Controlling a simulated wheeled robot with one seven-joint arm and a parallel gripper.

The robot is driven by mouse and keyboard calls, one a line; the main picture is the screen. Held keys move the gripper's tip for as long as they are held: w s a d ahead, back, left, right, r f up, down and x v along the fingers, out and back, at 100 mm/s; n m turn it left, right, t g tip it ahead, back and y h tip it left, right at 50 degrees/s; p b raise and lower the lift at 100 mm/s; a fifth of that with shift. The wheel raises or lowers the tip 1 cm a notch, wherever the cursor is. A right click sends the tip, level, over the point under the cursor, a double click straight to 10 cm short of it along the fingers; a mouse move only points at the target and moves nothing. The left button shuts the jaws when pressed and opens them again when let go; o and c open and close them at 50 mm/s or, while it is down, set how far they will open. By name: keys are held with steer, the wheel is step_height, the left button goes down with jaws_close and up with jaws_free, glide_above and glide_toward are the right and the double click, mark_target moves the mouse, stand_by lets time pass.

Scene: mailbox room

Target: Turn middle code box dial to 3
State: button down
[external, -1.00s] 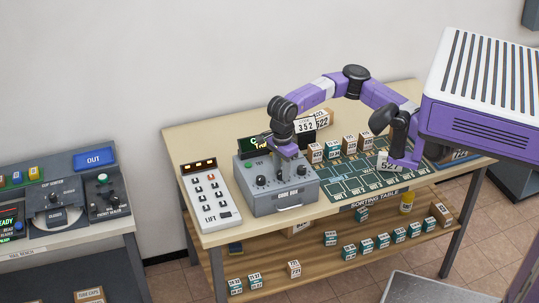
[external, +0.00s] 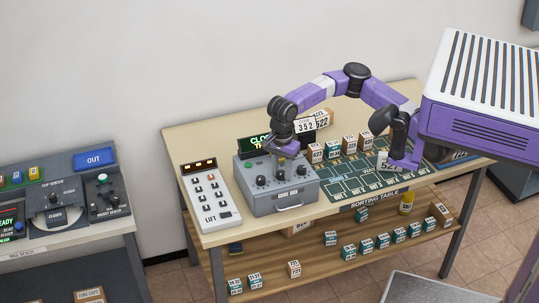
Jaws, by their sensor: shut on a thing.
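The grey code box (external: 285,203) sits on the table between the lift panel and the green sorting mat. Its left dial (external: 260,181) and right dial (external: 301,170) show on the top. My gripper (external: 284,162) points down over the middle of the box. It is shut on the middle dial (external: 281,176), which it largely hides. The dial's number marks are too small to read. A dark display (external: 254,147) with green letters beginning "CLO" stands at the back of the box, partly hidden by my gripper.
A label reading 352 (external: 306,125) is close behind my wrist. More parcels are on the lower shelf (external: 330,252).

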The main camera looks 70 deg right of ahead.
mark_target(281, 173)
steer(key=c, duration=1.1)
jaws_free()
steer(key=shift+o, duration=0.2)
step_height(281, 173, up, 8)
steer(key=shift+f, duration=0.1)
steer(key=shift+a+p, duration=0.1)
steer(key=shift+p, duration=0.2)
